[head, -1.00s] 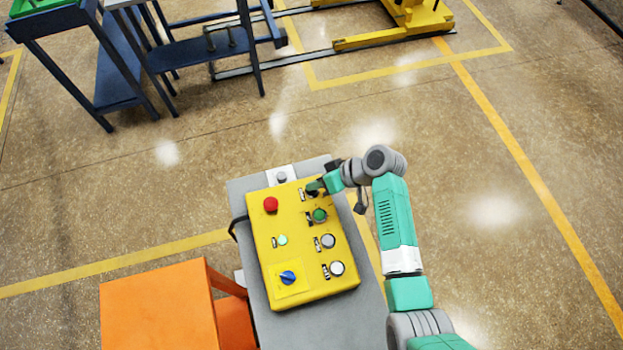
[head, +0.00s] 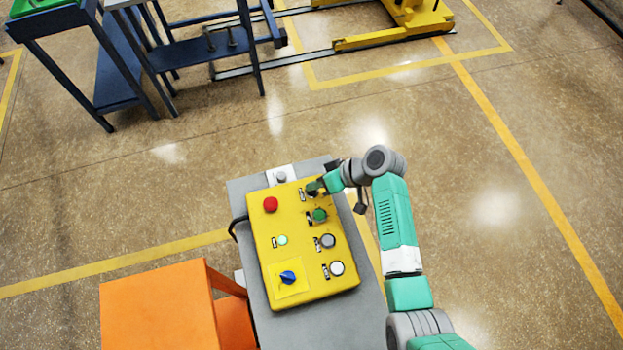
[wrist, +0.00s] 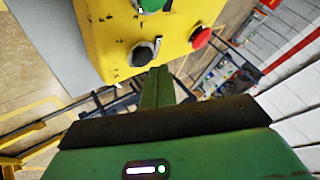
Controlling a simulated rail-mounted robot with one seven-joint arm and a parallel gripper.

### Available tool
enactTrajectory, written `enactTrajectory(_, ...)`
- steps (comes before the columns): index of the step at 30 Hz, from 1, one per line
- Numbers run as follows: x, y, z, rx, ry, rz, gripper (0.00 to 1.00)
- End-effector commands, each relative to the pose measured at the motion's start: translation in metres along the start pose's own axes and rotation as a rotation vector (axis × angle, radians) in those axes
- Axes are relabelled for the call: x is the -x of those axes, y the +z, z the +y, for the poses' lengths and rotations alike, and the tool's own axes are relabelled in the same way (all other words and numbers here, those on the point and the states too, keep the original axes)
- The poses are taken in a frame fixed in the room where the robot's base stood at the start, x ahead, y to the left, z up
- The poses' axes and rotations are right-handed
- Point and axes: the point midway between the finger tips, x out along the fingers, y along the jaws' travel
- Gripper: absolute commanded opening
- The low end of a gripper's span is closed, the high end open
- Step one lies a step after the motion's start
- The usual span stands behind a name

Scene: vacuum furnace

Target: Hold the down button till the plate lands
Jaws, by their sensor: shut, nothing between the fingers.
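A yellow control box (head: 305,285) carries several buttons; their labels are too small to read, so I cannot tell which is marked down. My gripper (head: 314,188) is shut and empty at the box's upper right corner, above the green button (head: 319,215). In the wrist view, the shut fingers (wrist: 159,74) point at a dark button (wrist: 142,54) in a silver ring. The fingertips overlap its lower right edge in the picture; I cannot tell whether they touch or press it. I cannot identify the plate in either view.
The box also has a red button (head: 270,204), a grey button (head: 327,241), a white button (head: 337,268), a pale green lamp (head: 282,240) and a blue knob (head: 288,278). It lies on a grey stand (head: 260,327). An orange cabinet (head: 155,305) stands left.

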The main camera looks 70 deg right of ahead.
Motion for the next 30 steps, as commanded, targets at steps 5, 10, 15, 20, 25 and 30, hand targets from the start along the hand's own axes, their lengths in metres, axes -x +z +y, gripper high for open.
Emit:
enactTrajectory(5, 0.0000, 0.0000, 0.0000, 0.000, 0.000, 0.000, 0.00)
enactTrajectory(10, -0.0021, 0.0014, 0.0012, 0.000, 0.000, 0.000, 0.00)
enactTrajectory(15, -0.0064, 0.0046, 0.0046, 0.000, 0.000, 0.000, 0.00)
enactTrajectory(20, -0.0059, 0.0043, 0.0045, 0.000, 0.000, 0.000, 0.00)
enactTrajectory(25, -0.0061, 0.0044, 0.0045, 0.000, 0.000, 0.000, 0.00)
enactTrajectory(30, -0.0073, 0.0053, 0.0054, 0.000, 0.000, 0.000, 0.00)
